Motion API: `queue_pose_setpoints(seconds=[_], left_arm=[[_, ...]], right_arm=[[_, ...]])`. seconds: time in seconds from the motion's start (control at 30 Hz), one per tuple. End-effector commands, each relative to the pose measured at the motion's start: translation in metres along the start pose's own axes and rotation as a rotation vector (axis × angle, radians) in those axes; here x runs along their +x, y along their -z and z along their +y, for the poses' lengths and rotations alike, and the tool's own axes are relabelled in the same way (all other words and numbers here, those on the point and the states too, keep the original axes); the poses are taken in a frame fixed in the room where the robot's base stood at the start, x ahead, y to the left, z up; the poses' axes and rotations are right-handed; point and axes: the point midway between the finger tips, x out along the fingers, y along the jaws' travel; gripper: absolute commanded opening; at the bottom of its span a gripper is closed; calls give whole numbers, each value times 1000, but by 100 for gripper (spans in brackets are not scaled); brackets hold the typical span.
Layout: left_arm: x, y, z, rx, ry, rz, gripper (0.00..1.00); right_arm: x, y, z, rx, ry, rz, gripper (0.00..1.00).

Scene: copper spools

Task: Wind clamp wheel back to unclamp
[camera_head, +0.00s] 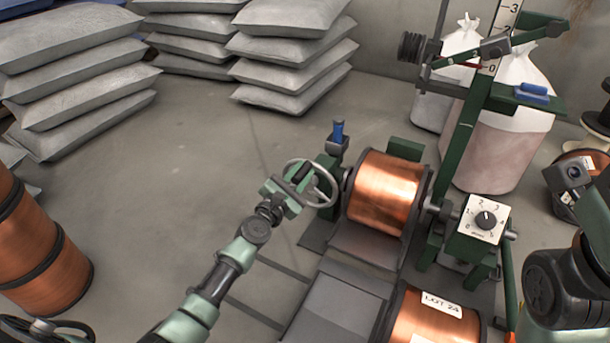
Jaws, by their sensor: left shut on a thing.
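The clamp wheel (333,194) is a grey metal handwheel at the left end of the green winding stand. My left gripper (299,177) is at the wheel's near side and is shut on it; its fingers hide part of the rim and hub. A copper spool (385,190) sits in the stand, with its left flange close to the wheel's mount. My right arm comes in at the right edge; its end (574,178) is away from the wheel, and its fingers are not clear.
A blue-handled lever (338,132) stands just behind the wheel. A dial box (485,219) is right of the spool. Another copper spool (432,318) lies in front. Copper spools (38,245) stand at left, grey sacks (290,55) behind. The floor left of the wheel is clear.

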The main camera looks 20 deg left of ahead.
Motion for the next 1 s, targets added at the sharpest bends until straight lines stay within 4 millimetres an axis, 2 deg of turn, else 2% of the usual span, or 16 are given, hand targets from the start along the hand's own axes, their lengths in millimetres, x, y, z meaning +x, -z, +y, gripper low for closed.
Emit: queue_pose_setpoints(seconds=[0.47, 0.5, 0.57, 0.87, 1.0], left_arm=[[0, 4, 4, -14, -5, 5, 0], [0, 4, 4, -14, -5, 5, 26], [0, 4, 4, -14, -5, 5, 43], [0, 2, 2, -14, -2, 2, 45], [-10, 2, 2, -14, 0, 4, 45]], right_arm=[[1, -1, 0, -1, 1, 3, 49], [1, -1, 0, -1, 0, 2, 49], [1, -1, 0, -1, 0, 1, 49], [0, -2, 0, 0, -1, -2, 49], [2, -2, 1, 0, -2, -1, 49]])
